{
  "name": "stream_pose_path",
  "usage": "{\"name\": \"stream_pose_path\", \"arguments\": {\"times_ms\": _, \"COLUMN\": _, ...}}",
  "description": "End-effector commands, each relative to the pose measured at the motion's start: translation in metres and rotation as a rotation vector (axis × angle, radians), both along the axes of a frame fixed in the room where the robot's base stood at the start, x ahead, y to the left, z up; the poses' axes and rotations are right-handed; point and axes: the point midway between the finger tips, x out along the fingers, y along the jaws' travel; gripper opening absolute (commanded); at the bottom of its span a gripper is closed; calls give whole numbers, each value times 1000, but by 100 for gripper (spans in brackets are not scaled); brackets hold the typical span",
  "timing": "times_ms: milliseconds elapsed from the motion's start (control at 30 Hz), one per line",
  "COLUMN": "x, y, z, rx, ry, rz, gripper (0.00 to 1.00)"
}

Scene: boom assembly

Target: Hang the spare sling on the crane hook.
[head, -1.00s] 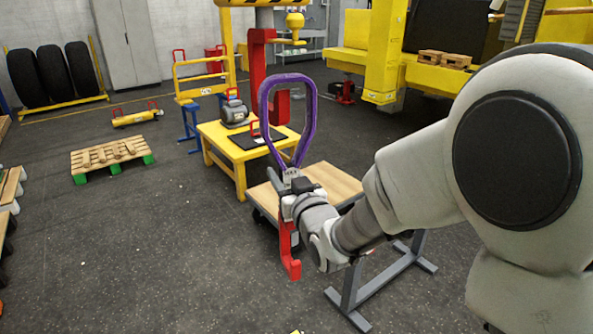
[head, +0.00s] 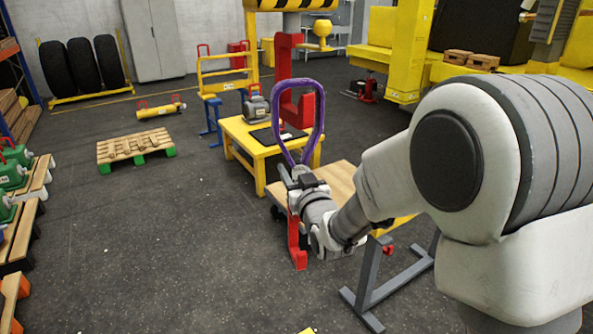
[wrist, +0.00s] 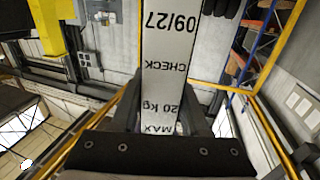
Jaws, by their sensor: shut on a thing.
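The purple sling (head: 319,108) is a tall closed loop standing upright above my gripper (head: 296,180). My gripper is shut on the sling's lower end, at its white tag. In the wrist view the tag (wrist: 170,60) fills the middle, reads "09/27 CHECK 20 kg MAX" upside down, and runs down between the fingers (wrist: 165,125). The red crane hook (head: 284,62) hangs from a black-and-yellow striped block. The loop overlaps the hook in the head view; I cannot tell the depth gap between them. The hook is not clear in the wrist view.
A yellow table (head: 262,168) with a grey motor (head: 257,107) stands behind the sling. A wooden-topped table (head: 338,185) and a grey stand (head: 368,278) are beside and below my arm. Open floor lies left.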

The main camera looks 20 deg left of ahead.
Motion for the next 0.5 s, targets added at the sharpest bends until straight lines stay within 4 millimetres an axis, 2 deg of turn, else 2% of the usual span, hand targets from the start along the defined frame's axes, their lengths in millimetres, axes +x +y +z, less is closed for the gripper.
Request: {"name": "stream_pose_path", "arguments": {"times_ms": 500, "x": 7, "y": 7, "z": -24, "rx": 4, "ry": -7, "rz": 0, "gripper": 0}}
